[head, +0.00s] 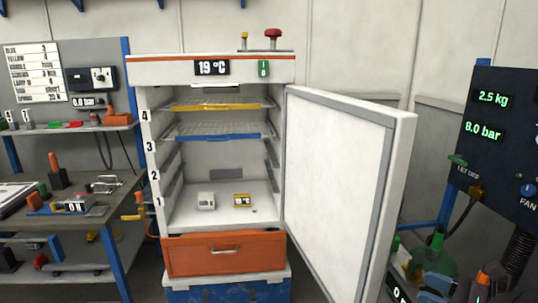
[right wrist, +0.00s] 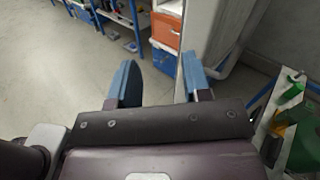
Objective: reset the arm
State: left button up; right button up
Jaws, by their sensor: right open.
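My right gripper (right wrist: 160,78) shows in the right wrist view. Its two blue fingers stand wide apart with nothing between them but the view of the floor and a cabinet beyond. I cannot make out either gripper clearly in the head view. My left gripper is not in view. The white cabinet (head: 211,73) stands ahead in the head view, with its door (head: 340,190) swung open to the right.
A workbench (head: 100,190) with tools stands at the left. A dark panel (head: 505,140) reading 2.5 kg and 8.0 bar stands at the right, with green objects (head: 437,258) below it. Bare floor (right wrist: 50,70) is clear at the left of the wrist view.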

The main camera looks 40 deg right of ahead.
jog(key=w+a+f+n+g+h, duration=0.2)
jog(key=f+n+g, duration=0.2)
jog(key=f+n, duration=0.65)
jog(key=w+a+f+n+g+h, duration=0.2)
jog(key=a+f+n+g, duration=0.15)
jog(key=f+n, duration=0.7)
jog(key=w+a+f+n+y, duration=0.1)
jog(key=w+a+n, duration=0.5)
jog(key=a, duration=0.5)
jog(key=w+a+f+n+t+y, duration=0.1)
jog(key=w+a+n, duration=0.6)
jog(key=a, duration=0.3)
jog(key=shift+w+a+f, duration=0.35)
jog(key=shift+w, duration=0.3)
